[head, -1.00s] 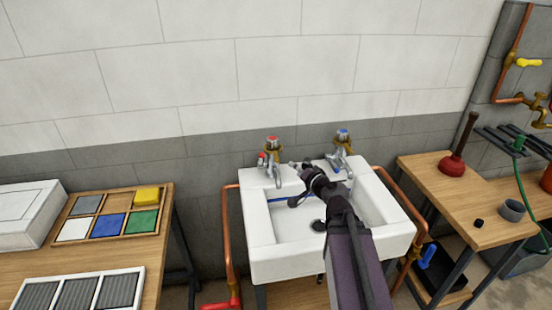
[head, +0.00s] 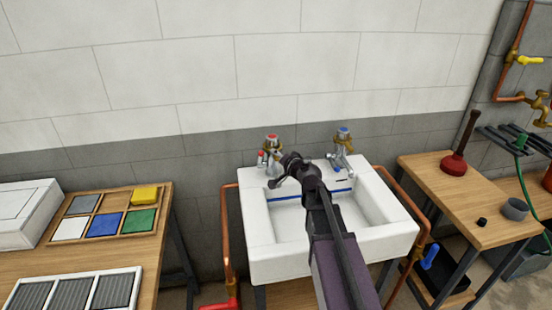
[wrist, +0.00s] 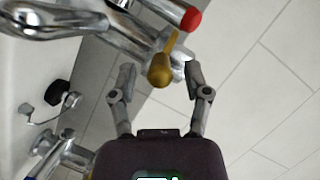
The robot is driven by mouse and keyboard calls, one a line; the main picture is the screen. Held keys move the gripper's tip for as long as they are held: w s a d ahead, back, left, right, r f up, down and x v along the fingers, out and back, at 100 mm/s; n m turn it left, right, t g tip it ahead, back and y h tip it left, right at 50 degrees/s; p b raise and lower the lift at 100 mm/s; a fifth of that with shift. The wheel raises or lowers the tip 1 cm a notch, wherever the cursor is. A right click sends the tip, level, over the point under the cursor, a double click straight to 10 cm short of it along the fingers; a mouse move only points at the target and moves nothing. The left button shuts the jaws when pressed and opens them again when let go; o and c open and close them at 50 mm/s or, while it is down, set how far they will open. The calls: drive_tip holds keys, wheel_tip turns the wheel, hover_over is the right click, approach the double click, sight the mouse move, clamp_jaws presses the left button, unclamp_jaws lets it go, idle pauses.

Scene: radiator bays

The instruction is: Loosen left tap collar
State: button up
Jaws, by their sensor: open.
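The left tap (head: 272,139) has a red-marked top and a brass collar (head: 271,147) below it, at the back left of the white sink (head: 258,262). In the wrist view the brass collar (wrist: 162,69) shows as a golden piece beside the chrome tap body, with a red end (wrist: 190,19) above it. My gripper (wrist: 159,78) is open, with one finger to each side of the collar's line. No contact between fingers and collar shows. In the head view my gripper (head: 280,167) is just in front of the left tap and hides its lower part.
The right tap (head: 343,140), with a blue top, stands on the sink to the right. Copper pipes (head: 228,235) run beside the sink. A bench with a colored tile tray (head: 166,190) is at left; a bench with a red plunger (head: 454,163) is at right.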

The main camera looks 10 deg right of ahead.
drive_tip(key=shift+x, duration=0.8)
clamp_jaws()
drive_tip(key=shift+a, duration=0.1)
